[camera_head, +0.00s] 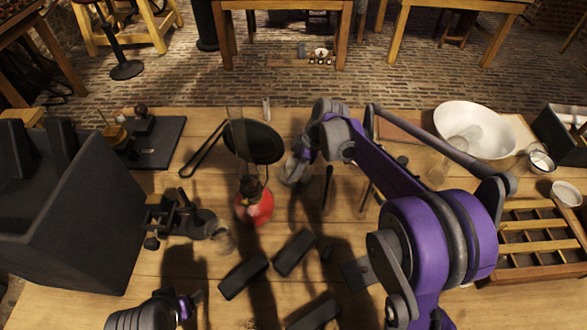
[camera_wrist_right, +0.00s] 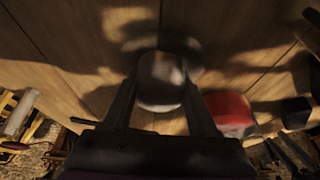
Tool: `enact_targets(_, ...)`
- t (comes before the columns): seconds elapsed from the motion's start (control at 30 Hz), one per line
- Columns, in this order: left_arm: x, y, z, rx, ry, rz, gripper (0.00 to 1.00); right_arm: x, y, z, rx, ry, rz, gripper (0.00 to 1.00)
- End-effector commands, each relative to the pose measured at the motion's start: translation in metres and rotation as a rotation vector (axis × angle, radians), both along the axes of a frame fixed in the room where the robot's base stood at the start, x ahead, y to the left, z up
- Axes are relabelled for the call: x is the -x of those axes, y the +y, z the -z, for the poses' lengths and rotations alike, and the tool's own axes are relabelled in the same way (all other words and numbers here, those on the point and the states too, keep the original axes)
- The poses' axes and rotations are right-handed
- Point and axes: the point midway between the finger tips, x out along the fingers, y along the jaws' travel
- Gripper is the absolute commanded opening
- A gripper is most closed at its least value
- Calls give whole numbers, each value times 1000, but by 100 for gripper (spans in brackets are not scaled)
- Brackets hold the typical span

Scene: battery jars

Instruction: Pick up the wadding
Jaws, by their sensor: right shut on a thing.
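A pale, rounded, blurred thing, which looks like the wadding (camera_wrist_right: 161,80), sits between the fingers of my right gripper (camera_wrist_right: 158,92) in the right wrist view. The gripper is shut on it, above the wooden table. In the head view my right gripper (camera_head: 300,160) is over the middle of the table, right of the red lamp; the pale thing there (camera_head: 290,172) is partly hidden by the arm. Part of my left arm's end (camera_head: 185,305) shows at the bottom left, and its fingers cannot be made out clearly.
The red lamp (camera_head: 256,205) with a glass chimney stands close left of my right gripper; it also shows in the right wrist view (camera_wrist_right: 229,112). A black pan (camera_head: 253,142) lies behind. Dark blocks (camera_head: 243,275) lie in front. A white bowl (camera_head: 474,130) and wooden compartment tray (camera_head: 535,240) are right.

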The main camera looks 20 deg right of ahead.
Motion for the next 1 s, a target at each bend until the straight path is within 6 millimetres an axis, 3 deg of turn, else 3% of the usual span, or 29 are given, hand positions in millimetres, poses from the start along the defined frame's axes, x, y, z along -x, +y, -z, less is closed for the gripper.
enact_targets(0.27,0,0,-1,0,0,0,73,0,0,-8,0,0,0,0)
enact_targets(0.7,-1,0,-12,0,-4,0,73,0,0,-88,0,0,0,0)
enact_targets(1.0,-1,0,-13,0,-4,0,73,0,0,-101,0,0,0,0)
